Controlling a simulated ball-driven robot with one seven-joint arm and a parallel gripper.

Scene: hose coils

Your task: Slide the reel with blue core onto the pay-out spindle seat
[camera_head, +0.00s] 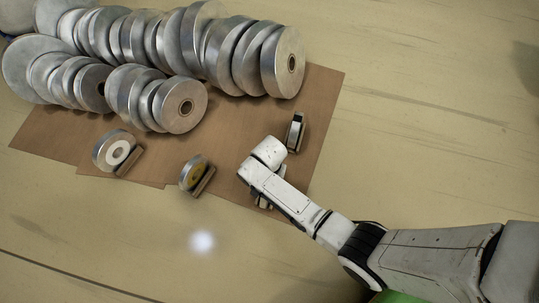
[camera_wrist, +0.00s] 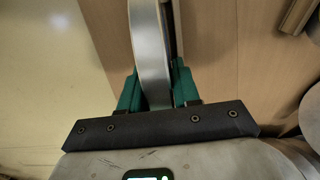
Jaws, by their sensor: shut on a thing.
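In the wrist view, my gripper (camera_wrist: 157,88) has its two green fingers on either side of the rim of a silver reel (camera_wrist: 148,45). The reel stands on edge between them. Its core faces away from view, so I cannot see whether it is blue. In the head view, my wrist (camera_head: 270,152) covers most of the gripper and the held reel, low on the brown mat. A small upright piece with a dark side (camera_head: 295,131) stands just beyond my wrist. I cannot tell whether it is the spindle seat. No blue core shows.
Rows of silver reels (camera_head: 170,50) fill the back left. The pale floor (camera_head: 430,120) at right is clear.

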